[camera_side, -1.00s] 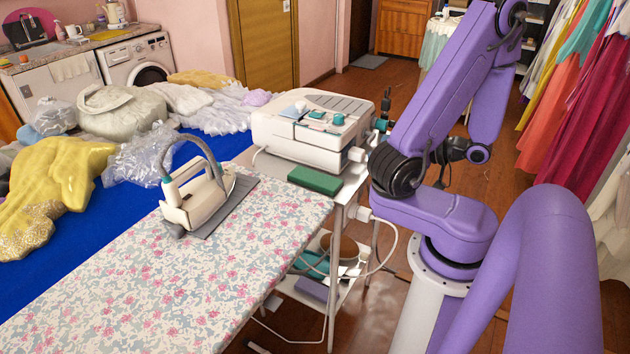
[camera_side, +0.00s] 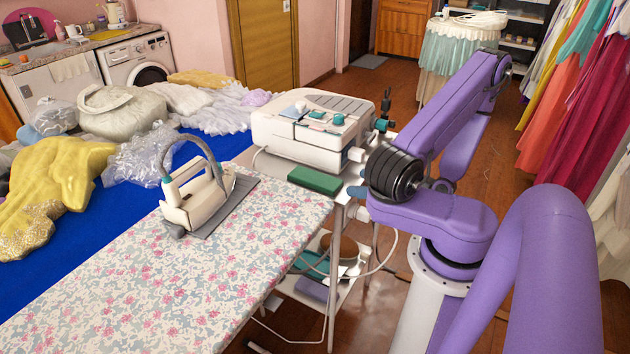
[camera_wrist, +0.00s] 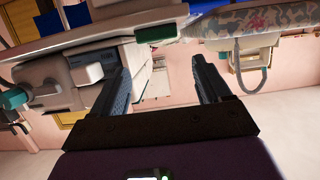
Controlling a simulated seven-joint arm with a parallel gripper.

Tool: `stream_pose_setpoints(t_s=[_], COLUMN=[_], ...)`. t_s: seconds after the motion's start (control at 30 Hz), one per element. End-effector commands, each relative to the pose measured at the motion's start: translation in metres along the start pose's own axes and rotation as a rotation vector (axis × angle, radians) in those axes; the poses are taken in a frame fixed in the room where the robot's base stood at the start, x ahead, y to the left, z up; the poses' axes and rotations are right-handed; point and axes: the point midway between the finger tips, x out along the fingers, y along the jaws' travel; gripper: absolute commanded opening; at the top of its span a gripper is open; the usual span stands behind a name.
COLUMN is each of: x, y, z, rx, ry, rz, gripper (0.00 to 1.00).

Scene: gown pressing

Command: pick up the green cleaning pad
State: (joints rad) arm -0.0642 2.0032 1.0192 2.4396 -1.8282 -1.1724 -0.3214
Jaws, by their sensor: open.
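The green cleaning pad (camera_side: 314,180) is a flat rectangular block. It lies at the corner beside the floral ironing board (camera_side: 180,260), in front of the white steam station (camera_side: 310,125). In the wrist view, which looks upside down, the pad (camera_wrist: 157,33) shows at the top centre, beyond my fingertips and apart from them. My gripper (camera_wrist: 160,68) is open and empty, with its two dark fingers wide apart. In the side view my gripper cannot be made out behind my purple arm.
A steam iron (camera_side: 195,200) with a grey hose rests on a dark mat (camera_side: 232,210) on the board. A small cart (camera_side: 318,290) with folded items stands below the pad. Hanging gowns (camera_side: 590,110) line the right side. Cables hang near the cart.

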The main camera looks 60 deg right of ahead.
Motion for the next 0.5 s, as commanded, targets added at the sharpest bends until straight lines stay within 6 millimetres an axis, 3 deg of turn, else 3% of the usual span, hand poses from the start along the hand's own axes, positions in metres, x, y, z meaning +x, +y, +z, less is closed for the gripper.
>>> stream_pose_setpoints(t_s=[0.3,0.5], x=[0.050,0.071], y=[-0.002,-0.001], z=[0.000,0.000], rx=[-0.003,0.000], ry=[-0.001,-0.001], rz=[-0.008,-0.003], gripper=[0.77,0.77])
